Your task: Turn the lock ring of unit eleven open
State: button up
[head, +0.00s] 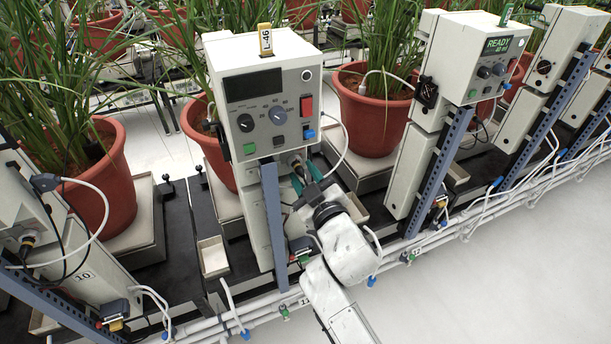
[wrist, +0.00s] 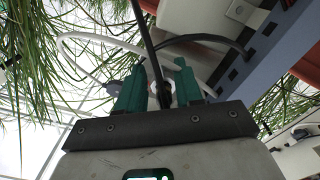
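Unit eleven (head: 265,100) is the pale control box in the middle of the head view, with a dark display, knobs and a red switch. A round metal connector with its ring (head: 296,160) sits low on its right side, partly hidden. My gripper (head: 306,178) is just below and right of it, its green fingers pointing up towards it. In the wrist view, the two fingers (wrist: 158,75) stand apart. A black cable (wrist: 145,35) and a small pale round part (wrist: 161,94) show between them. I cannot tell whether the fingers touch the ring.
A blue-grey perforated post (head: 273,225) stands close left of my gripper; it also shows in the wrist view (wrist: 265,45). A white hose (head: 343,140) loops to the right. Potted grass (head: 372,115) stands behind. Unit twelve (head: 465,60), showing READY, is to the right. Pipes (head: 450,240) run along the front; floor beyond is clear.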

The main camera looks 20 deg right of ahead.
grip_shut()
jog(key=shift+r, duration=0.15)
jog(key=shift+r+n+p, duration=0.2)
jog(key=shift+n+p, duration=0.15)
jog(key=shift+n, duration=0.25)
jog(key=shift+c, duration=0.4)
grip_release()
jog(key=shift+a, duration=0.1)
jog(key=shift+o, duration=0.4)
jog(key=shift+f, duration=0.15)
jog(key=shift+s, duration=0.1)
